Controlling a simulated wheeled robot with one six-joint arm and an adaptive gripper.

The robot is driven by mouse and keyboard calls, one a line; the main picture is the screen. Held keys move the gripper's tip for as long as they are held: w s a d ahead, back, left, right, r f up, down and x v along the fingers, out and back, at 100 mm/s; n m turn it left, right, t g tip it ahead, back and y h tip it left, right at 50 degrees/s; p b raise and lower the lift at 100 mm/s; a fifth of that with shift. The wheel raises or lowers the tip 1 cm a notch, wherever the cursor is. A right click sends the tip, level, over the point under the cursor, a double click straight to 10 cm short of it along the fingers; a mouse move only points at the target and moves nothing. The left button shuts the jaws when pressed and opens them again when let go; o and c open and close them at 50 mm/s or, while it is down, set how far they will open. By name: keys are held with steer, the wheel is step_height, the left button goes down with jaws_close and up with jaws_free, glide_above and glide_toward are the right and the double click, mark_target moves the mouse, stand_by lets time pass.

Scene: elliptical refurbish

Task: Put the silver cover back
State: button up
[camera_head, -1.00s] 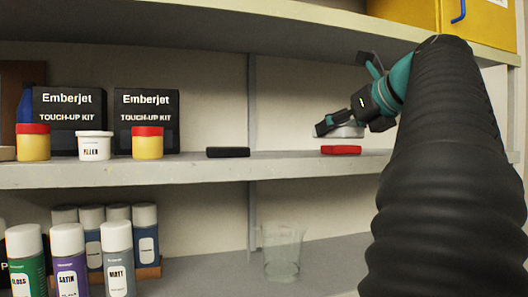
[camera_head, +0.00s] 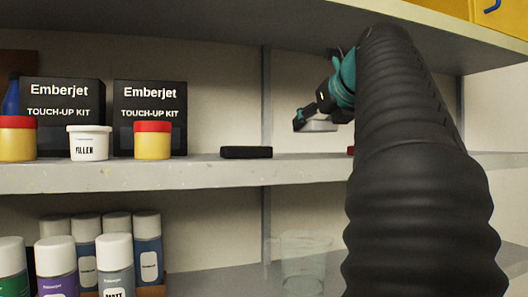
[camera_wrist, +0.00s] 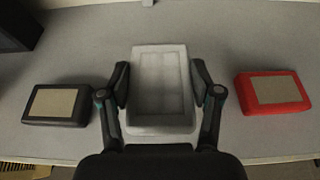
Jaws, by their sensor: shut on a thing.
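A black cover (camera_wrist: 60,104) lies on the shelf to the left, also in the head view (camera_head: 246,152). A red cover (camera_wrist: 272,92) lies to the right; in the head view my arm hides most of it (camera_head: 350,150).
The middle shelf (camera_head: 210,175) is bare between the black and red covers. Two black touch-up kit boxes (camera_head: 150,105), red-lidded jars (camera_head: 153,140) and a white tub (camera_head: 89,143) stand at left. Spray cans (camera_head: 115,265) and a clear cup (camera_head: 305,262) stand below. An upper shelf (camera_head: 300,30) hangs overhead.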

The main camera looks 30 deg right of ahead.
steer(key=shift+x, duration=0.85)
steer(key=shift+f+b, duration=1.1)
steer(key=shift+f, duration=1)
steer(key=shift+f, duration=0.15)
steer(key=o, duration=1.5)
steer(key=shift+s+r, duration=0.25)
steer(key=p+v, duration=0.1)
steer(key=v, duration=1)
steer(key=shift+s+a, duration=0.1)
steer(key=shift+s, duration=0.2)
steer(key=shift+f, duration=0.1)
